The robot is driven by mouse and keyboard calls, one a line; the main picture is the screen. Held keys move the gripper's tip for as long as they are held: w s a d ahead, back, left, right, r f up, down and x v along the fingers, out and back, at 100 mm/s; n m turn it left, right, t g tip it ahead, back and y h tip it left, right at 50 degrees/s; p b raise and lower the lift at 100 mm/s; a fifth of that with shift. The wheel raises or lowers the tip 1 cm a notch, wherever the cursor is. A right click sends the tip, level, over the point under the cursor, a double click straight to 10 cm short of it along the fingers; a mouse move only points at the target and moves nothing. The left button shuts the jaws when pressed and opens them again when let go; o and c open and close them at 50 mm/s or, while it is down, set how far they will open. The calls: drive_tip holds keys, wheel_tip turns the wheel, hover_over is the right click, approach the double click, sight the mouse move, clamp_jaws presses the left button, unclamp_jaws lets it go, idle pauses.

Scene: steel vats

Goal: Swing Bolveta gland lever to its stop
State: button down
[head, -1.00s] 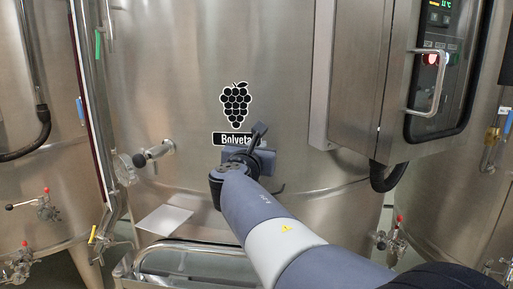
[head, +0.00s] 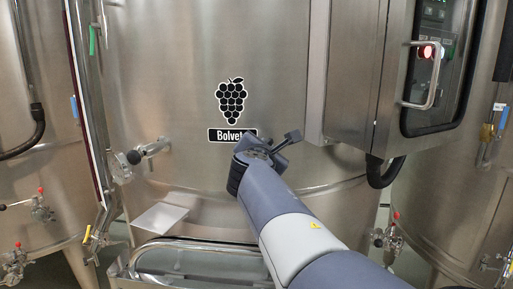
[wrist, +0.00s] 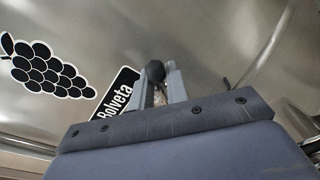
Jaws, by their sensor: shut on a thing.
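The Bolveta vat (head: 180,70) is the large steel tank in the middle, with a grape emblem and a Bolveta name plate (head: 222,135). My gripper (wrist: 157,82) is shut on the gland lever, whose dark rounded knob (wrist: 153,72) shows between its fingertips in the wrist view. The rest of the lever and its pivot are mostly hidden behind my gripper.
A steel control cabinet (head: 355,75) with a handle (head: 432,75) stands to the right, a black hose (head: 385,172) below it. A valve fitting (head: 150,148) sticks out at left. A bent rail (head: 200,246) is low in front. Neighbouring vats stand on both sides.

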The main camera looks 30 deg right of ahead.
drive_tip(key=shift+s+d+f+m+y+b, duration=0.15)
drive_tip(key=shift+d+f+m+y, duration=0.4)
drive_tip(key=shift+m, duration=0.7)
drive_tip(key=shift+s+d+f+m+y+b, duration=0.1)
drive_tip(key=shift+s+d+f+m+y, duration=0.15)
drive_tip(key=shift+f+m, duration=0.8)
drive_tip(key=shift+s+d+f+m+y+b, duration=0.15)
drive_tip(key=shift+d+f+m+y, duration=0.25)
drive_tip(key=shift+m, duration=1.1)
drive_tip(key=shift+f, duration=0.15)
drive_tip(key=c, duration=1.5)
unclamp_jaws()
drive_tip(key=shift+a, duration=0.1)
drive_tip(key=v, duration=1.1)
drive_tip(key=shift+f, duration=0.1)
